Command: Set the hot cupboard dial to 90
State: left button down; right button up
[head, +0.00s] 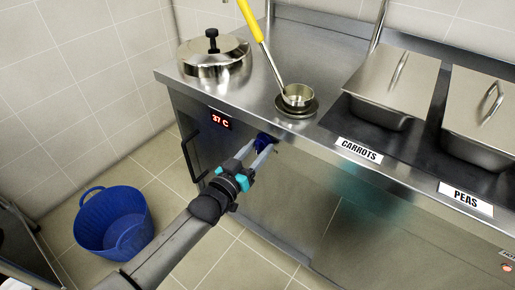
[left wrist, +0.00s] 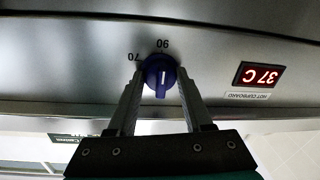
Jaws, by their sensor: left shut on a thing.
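The hot cupboard dial (left wrist: 160,76) is a dark blue round knob on the steel front panel, also visible in the head view (head: 265,141). My left gripper (left wrist: 160,88) is shut on it, one finger on each side. The left wrist view is upside down; the printed numbers 90 and 70 show above the dial there. A white line on the knob stands nearly upright in that picture, mostly in its lower half, away from the 90. My right gripper is not in view.
On the counter stand a lidded pot (head: 212,62), a small pan (head: 297,97) with a yellow-handled ladle (head: 251,22), and lidded trays marked CARROTS (head: 392,80) and PEAS (head: 485,105). A black door handle (head: 190,155) sticks out left of my arm. A blue bucket (head: 112,222) stands on the floor.

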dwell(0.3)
pick_arm(q)
jog(key=shift+c, duration=1.5)
grip_release()
jog(key=shift+s+a, duration=0.15)
jog(key=shift+s, duration=0.1)
jog(key=p+v, duration=0.4)
jog(key=v, duration=1)
jog(key=shift+s+a+p, duration=0.15)
jog(key=shift+s+p, duration=0.2)
jog(key=shift+p, duration=0.05)
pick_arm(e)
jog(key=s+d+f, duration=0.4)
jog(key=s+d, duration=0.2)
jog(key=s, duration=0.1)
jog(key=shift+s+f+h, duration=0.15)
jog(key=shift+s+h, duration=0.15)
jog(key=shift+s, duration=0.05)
